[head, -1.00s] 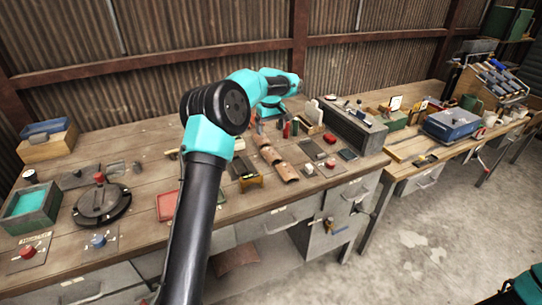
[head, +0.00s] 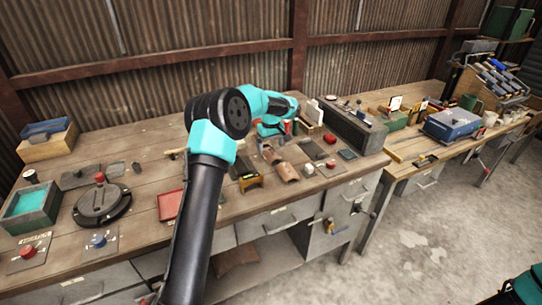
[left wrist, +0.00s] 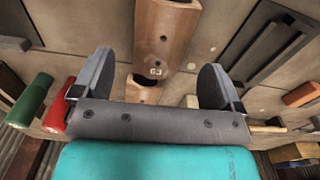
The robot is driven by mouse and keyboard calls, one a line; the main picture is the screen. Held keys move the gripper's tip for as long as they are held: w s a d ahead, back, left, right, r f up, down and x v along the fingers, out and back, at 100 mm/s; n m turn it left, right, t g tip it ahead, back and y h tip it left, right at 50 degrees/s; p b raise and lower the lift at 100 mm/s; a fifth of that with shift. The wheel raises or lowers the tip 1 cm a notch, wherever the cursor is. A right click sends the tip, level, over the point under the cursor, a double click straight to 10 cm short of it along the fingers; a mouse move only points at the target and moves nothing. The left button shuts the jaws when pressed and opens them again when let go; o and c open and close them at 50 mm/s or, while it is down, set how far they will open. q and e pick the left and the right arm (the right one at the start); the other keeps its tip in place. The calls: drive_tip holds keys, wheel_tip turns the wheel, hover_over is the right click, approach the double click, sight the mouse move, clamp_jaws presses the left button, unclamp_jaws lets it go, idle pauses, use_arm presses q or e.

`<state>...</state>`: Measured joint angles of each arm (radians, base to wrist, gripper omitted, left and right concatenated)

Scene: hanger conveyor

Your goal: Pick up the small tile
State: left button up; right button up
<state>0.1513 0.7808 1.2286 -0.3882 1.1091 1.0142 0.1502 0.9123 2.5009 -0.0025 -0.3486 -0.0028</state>
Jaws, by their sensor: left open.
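I cannot tell which is the small tile. My left gripper (left wrist: 155,72) is open and empty, pointing down over the row. My right gripper is out of view.
A green cylinder (left wrist: 32,98) and a red cylinder (left wrist: 62,105) stand beside the left finger. A grey box (head: 345,122) stands at the back right of the bench (head: 130,150). A dark round turntable (head: 102,203) and a red tray (head: 170,206) are to the left.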

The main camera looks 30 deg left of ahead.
sight(271, 152)
use_arm(q)
wheel_tip(271, 152, down, 4)
drive_tip(key=shift+d+f, duration=0.1)
idle(0.5)
drive_tip(key=c, duration=1)
